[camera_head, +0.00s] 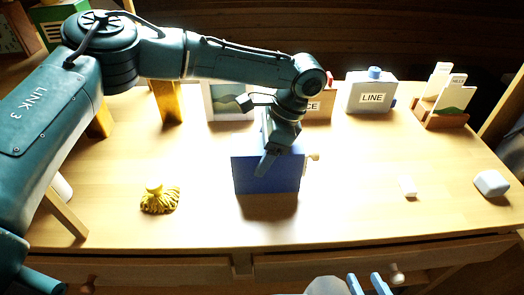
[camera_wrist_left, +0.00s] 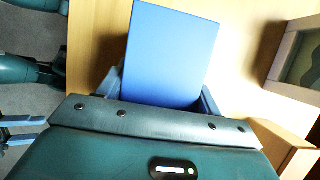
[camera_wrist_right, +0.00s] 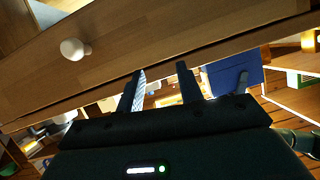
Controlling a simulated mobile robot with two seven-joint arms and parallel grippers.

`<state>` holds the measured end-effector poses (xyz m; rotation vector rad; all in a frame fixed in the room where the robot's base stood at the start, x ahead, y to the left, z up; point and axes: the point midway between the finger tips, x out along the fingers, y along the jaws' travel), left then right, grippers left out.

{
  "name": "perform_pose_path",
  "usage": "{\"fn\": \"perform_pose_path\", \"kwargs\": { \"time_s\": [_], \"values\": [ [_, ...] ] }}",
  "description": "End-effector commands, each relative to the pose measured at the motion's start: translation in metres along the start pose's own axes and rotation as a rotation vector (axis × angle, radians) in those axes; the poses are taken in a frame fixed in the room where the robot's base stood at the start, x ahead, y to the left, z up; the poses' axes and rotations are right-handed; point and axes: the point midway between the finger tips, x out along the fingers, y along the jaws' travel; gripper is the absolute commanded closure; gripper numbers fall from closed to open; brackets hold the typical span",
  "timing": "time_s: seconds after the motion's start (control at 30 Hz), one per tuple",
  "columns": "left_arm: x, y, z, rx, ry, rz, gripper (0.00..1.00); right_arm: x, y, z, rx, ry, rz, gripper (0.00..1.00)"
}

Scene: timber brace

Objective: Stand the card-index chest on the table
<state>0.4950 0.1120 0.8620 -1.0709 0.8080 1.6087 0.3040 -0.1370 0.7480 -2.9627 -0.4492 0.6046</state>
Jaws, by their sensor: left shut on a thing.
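The blue card-index chest (camera_head: 265,177) is at the middle of the table (camera_head: 210,230), with a small wooden knob on its right side. My left gripper (camera_head: 268,160) is shut on it from above. In the left wrist view the chest's flat blue face (camera_wrist_left: 172,50) sits between the two fingers. A dark shadow lies just below and in front of it; I cannot tell whether its base touches the table. My right gripper (camera_head: 370,284) is low in front of the table's front edge, open and empty; its spread fingers also show in the right wrist view (camera_wrist_right: 160,85).
A yellow tasselled thing (camera_head: 160,199) lies left of the chest. White blocks (camera_head: 408,187) (camera_head: 491,183) lie at the right.

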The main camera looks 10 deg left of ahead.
Motion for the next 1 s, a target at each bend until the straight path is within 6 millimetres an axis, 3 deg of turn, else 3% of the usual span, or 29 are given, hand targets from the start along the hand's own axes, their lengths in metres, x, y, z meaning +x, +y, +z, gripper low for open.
{"fn": "perform_pose_path", "kwargs": {
  "time_s": [0.23, 0.27, 0.5, 0.83, 1.0],
  "values": [
    [0.0, 0.0, 0.0, 0.0, 0.001, -0.001, 0.77, -0.002, -0.001, -0.003, 0.001, 0.0, 0.0, 0.64],
    [0.001, 0.0, -0.001, 0.0, 0.001, -0.002, 0.33, -0.001, 0.0, -0.002, 0.001, 0.0, -0.001, 0.64],
    [0.001, 0.0, -0.001, 0.0, 0.001, -0.002, 0.13, 0.001, 0.0, -0.003, 0.0, 0.001, -0.001, 0.64],
    [-0.002, 0.0, 0.0, 0.0, 0.001, -0.002, 0.13, 0.002, 0.0, -0.001, -0.003, 0.004, -0.003, 0.64],
    [-0.03, 0.0, 0.0, 0.001, 0.004, -0.002, 0.13, 0.0, -0.001, -0.005, -0.002, 0.002, -0.004, 0.64]
  ]
}}
